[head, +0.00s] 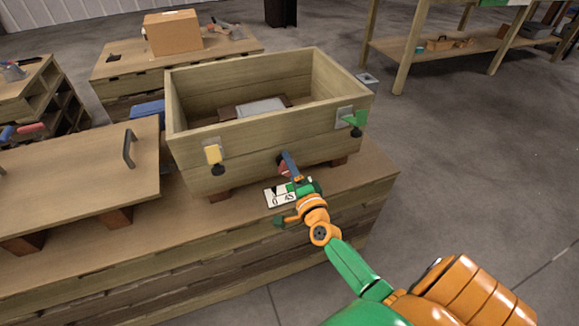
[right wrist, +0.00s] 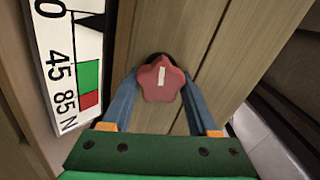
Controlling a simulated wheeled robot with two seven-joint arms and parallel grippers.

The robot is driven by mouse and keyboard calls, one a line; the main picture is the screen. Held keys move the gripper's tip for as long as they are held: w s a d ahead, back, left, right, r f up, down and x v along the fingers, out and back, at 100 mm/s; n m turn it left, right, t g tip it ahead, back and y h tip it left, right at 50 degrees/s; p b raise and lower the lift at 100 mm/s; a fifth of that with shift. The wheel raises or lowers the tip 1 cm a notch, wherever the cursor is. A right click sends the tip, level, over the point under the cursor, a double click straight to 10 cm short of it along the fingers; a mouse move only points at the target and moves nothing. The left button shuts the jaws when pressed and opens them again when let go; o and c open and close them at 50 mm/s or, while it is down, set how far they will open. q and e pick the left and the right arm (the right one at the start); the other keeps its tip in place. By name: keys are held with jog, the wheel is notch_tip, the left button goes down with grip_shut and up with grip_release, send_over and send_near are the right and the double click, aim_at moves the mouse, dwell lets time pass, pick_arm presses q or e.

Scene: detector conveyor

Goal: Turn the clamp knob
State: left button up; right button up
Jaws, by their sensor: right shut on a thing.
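The clamp knob (right wrist: 163,86) is a red, star-shaped knob with a white mark, on the wooden front wall of the box. The mark stands nearly upright in the right wrist view. My right gripper (head: 287,165) reaches the front of the box in the head view. In the right wrist view its blue fingers lie on both sides of the knob, shut on it. A white scale card (right wrist: 62,65) with 0, 45 and 85 N, a green and a red field, and a dark pointer is beside the knob. My left gripper is not in view.
The open wooden box (head: 188,157) stands on a workbench (head: 350,195). It has a yellow latch (head: 213,154) and a green latch (head: 355,120). A wooden lid with a dark handle (head: 129,149) lies to the left. The floor on the right is clear.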

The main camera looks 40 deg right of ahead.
jog(key=shift+f, duration=0.1)
jog(key=o, duration=1.4)
jog(key=shift+c, duration=0.2)
jog(key=v, duration=0.7)
jog(key=shift+p, duration=0.4)
jog(key=shift+s, duration=0.1)
